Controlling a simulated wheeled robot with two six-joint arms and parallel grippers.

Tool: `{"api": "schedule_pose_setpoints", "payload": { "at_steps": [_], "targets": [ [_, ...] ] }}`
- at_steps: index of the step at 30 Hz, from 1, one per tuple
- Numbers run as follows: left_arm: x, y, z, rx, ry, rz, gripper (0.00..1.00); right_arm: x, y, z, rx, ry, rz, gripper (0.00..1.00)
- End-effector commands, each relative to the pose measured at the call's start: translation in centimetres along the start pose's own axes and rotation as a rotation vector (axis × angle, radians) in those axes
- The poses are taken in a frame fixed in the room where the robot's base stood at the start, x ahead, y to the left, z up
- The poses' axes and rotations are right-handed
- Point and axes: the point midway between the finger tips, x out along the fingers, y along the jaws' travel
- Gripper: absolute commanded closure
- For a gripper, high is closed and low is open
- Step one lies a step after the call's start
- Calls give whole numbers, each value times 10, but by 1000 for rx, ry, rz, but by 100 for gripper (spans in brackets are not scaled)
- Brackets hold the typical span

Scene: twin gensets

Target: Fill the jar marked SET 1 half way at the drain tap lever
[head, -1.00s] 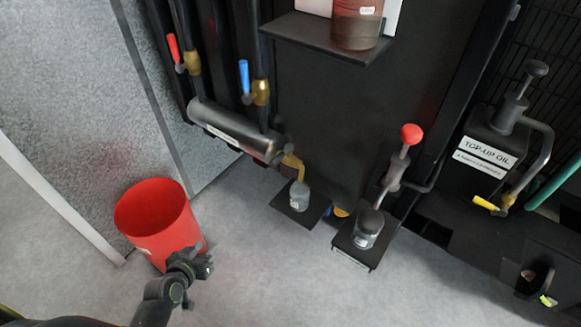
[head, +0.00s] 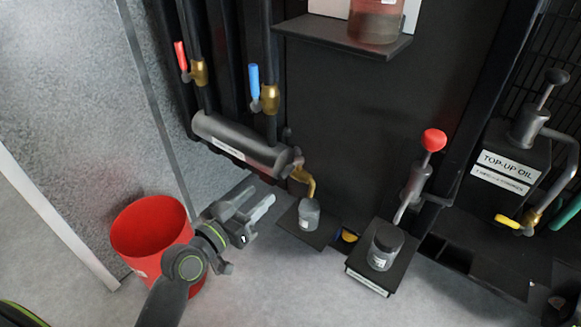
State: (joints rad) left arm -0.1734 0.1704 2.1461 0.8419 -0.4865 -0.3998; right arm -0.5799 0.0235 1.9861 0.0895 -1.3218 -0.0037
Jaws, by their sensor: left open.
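A small grey jar (head: 309,213) with a pale label stands on a black plate (head: 293,232), below a brass spout (head: 306,181) at the right end of a grey cylinder (head: 240,143). The writing on both jars is too small to read. My left gripper (head: 257,202) is open and empty, left of the grey jar and apart from it, fingers pointing up and right. My right gripper is not in view.
A red bin (head: 152,232) stands behind my left arm. Red-handled (head: 181,56) and blue-handled (head: 254,80) valves are above the cylinder. A shelf (head: 345,38) holds a reddish container. A top-up oil unit (head: 505,160) is at right. Floor in front is clear.

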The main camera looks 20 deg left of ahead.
Motion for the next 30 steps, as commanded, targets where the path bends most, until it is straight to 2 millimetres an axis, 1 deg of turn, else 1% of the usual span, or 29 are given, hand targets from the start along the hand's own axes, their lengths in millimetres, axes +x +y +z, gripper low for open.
{"api": "schedule_pose_setpoints", "payload": {
  "at_steps": [1, 9, 15, 18, 21, 25, 30],
  "targets": [
    [12, 1, -2, -2, 3, 2, 58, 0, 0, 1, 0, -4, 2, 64],
    [67, 1, -1, 0, 0, 1, 58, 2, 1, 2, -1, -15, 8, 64],
    [103, 0, 0, 0, -1, 1, 58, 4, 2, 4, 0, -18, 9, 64],
    [114, 0, 0, 0, 0, 0, 58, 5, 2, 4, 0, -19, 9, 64],
    [122, 0, 0, -1, -1, 0, 58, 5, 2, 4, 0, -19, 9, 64],
    [126, 0, 1, 0, -1, 0, 58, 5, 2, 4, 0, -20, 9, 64],
    [126, 0, 1, 0, -2, 0, 58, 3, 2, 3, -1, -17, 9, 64]
  ]
}}
